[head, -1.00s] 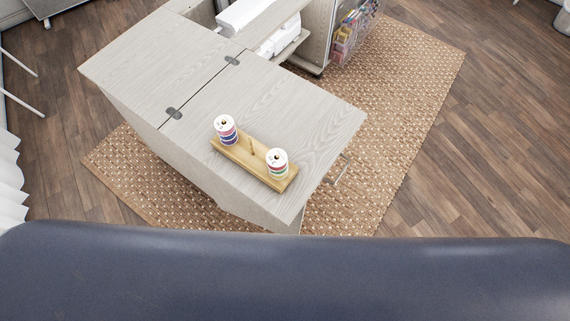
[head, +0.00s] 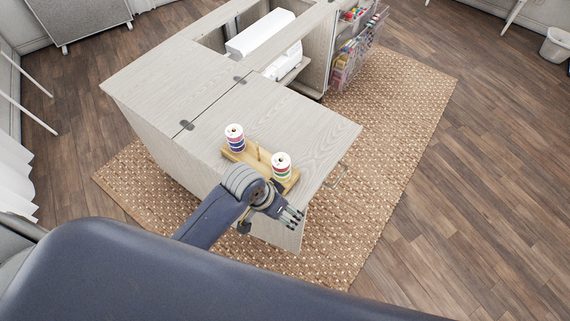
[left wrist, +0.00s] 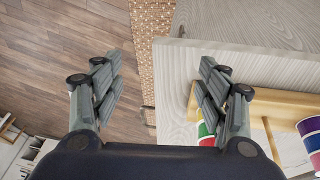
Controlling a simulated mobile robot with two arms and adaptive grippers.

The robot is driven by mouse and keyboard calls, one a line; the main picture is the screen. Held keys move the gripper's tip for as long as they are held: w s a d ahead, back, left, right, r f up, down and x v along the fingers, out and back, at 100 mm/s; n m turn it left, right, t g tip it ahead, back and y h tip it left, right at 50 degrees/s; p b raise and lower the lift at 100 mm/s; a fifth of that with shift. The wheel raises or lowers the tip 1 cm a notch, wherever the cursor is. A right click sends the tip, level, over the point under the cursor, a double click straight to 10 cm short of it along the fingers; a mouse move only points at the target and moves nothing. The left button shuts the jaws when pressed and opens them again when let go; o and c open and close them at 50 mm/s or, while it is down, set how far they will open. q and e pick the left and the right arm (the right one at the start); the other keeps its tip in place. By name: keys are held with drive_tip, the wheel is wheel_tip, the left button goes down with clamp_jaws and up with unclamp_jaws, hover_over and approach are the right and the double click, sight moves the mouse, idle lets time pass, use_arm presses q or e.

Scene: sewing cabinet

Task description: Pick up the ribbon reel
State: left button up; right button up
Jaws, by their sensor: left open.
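Two ribbon reels with white tops stand upright on a light wooden peg stand (head: 262,158) on the cabinet top. The farther reel (head: 235,138) has purple, blue and red bands. The nearer reel (head: 281,168) has green and red bands. My left gripper (head: 290,217) is open and empty, beside the nearer reel at the cabinet's near edge. In the left wrist view, its spread fingers (left wrist: 160,80) straddle the cabinet's edge. A green and red reel (left wrist: 204,130) shows partly behind the right finger, and another reel (left wrist: 312,142) is cut off at the right. My right gripper is out of view.
The pale wood cabinet (head: 300,120) has hinges and a handle (head: 336,175) on its right side. A white machine (head: 262,33) sits in its opening. A clear organizer (head: 355,50) hangs at the back. A woven rug (head: 400,130) lies below; floor at right is clear.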

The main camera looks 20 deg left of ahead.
use_arm(q)
drive_tip(key=w+d+r+m, duration=0.2)
drive_tip(key=w+r, duration=0.2)
drive_tip(key=w, duration=0.1)
wheel_tip(320, 180, up, 11)
drive_tip(key=m+g+y, duration=0.1)
drive_tip(key=g+y, duration=0.2)
hover_over(281, 159)
drive_tip(key=shift+f+p, duration=1.7)
drive_tip(key=shift+f, duration=3.8)
drive_tip(key=c, duration=1)
use_arm(e)
wheel_tip(281, 159, up, 3)
drive_tip(key=shift+s+r, duration=0.15)
